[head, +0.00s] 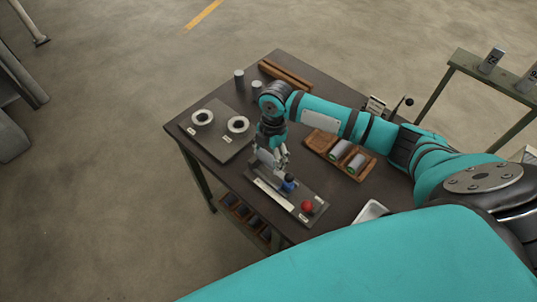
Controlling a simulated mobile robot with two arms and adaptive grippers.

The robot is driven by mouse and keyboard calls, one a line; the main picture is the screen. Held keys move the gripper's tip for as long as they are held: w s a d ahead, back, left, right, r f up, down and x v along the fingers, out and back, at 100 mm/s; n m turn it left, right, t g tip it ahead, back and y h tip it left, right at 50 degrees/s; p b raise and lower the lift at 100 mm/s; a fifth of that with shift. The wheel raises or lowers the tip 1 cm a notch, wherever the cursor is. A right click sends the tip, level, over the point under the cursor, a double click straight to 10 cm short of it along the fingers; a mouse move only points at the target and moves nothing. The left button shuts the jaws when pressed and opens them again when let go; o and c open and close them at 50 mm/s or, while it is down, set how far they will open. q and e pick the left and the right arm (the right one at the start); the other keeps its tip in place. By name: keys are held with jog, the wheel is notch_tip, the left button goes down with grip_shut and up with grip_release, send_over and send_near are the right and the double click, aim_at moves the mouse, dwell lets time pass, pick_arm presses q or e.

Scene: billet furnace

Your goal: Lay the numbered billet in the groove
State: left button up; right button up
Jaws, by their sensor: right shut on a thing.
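Two grey cylindrical billets lie in a brown wooden tray on the table, a left one (340,150) and a right one (356,163), with green marks at their near ends. The tray (318,143) appears to have grooves; any numbers are too small to read. My right gripper (284,162) points down over a grey panel (272,196) at the table's near edge, left of the tray. It is shut at a small blue and dark piece (289,184) on that panel; the exact contact is too small to make out. My left gripper is out of view.
A red knob (307,207) stands on the panel. Two rings lie on a grey plate (208,143) at the left. Upright cylinders (239,77) and a brown bar (287,73) are at the back. My right arm crosses above the table.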

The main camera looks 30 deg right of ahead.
aim_at(270, 175)
jog(key=shift+f+b, duration=1.85)
jog(key=shift+s+f+b, duration=0.3)
jog(key=shift+f+b, duration=0.05)
jog(key=shift+b, duration=0.05)
jog(key=shift+s+f, duration=0.2)
jog(key=shift+s, duration=0.05)
jog(key=shift+o, duration=0.2)
jog(key=shift+s+f, duration=0.2)
jog(key=shift+f, duration=0.05)
jog(key=shift+o, duration=0.4)
jog(key=shift+f, duration=0.2)
jog(key=shift+o, duration=0.5)
jog(key=shift+w+a+f+b, duration=0.1)
jog(key=shift+w+f+b, duration=0.1)
jog(key=shift+b, duration=0.1)
jog(key=shift+w+f, duration=0.15)
jog(key=shift+w, duration=0.05)
jog(key=o, duration=1.6)
jog(key=shift+r, duration=0.25)
jog(key=r, duration=0.5)
jog(key=w+r, duration=0.1)
jog(key=r, duration=0.2)
jog(key=shift+w+d+r, duration=0.1)
jog(key=shift+d+r, duration=0.2)
jog(key=shift+d, duration=0.1)
